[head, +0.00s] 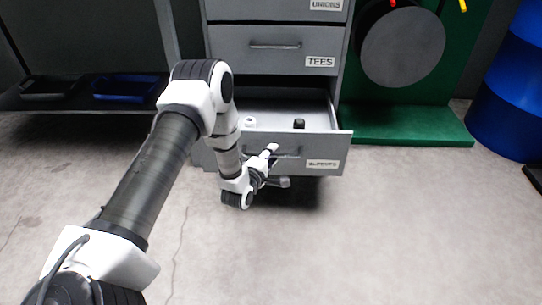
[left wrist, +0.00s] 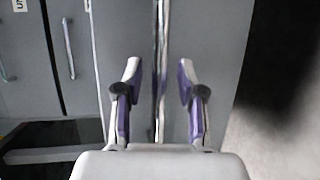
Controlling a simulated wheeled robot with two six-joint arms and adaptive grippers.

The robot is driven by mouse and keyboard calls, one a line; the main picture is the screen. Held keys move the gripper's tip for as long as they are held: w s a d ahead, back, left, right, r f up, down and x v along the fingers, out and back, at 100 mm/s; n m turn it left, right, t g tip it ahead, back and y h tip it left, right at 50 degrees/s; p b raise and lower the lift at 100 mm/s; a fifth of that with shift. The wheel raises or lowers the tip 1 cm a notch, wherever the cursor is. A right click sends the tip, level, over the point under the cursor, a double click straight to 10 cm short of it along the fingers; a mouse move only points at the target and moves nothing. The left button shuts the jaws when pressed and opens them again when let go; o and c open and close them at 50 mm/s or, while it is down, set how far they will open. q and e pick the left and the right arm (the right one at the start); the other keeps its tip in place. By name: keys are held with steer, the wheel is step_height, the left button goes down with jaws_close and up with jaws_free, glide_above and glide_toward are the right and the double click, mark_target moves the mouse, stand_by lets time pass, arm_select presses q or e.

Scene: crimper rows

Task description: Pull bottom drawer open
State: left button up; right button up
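The bottom drawer (head: 335,150) of the grey cabinet stands partly open, its inside showing from above. Its front bears a bar handle (head: 290,154) and a white label. My left gripper (head: 276,165) is at the drawer front by the handle. In the left wrist view the two fingers of my left gripper (left wrist: 158,90) are spread apart, with the handle (left wrist: 160,50) running between them and a gap visible on each side. The drawer front (left wrist: 215,50) lies behind the fingers. My right gripper is not in view.
A small white item (head: 249,122) and a dark one (head: 299,124) lie in the drawer. The drawer labelled TEES (head: 230,45) above is shut. A green stand (head: 410,128) and blue barrel (head: 505,110) are at right. The floor (head: 370,230) in front is clear.

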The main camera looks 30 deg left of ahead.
arm_select(q)
steer(key=shift+s, duration=0.1)
steer(key=v, duration=1.1)
steer(key=shift+s, duration=0.4)
steer(key=shift+d, duration=0.1)
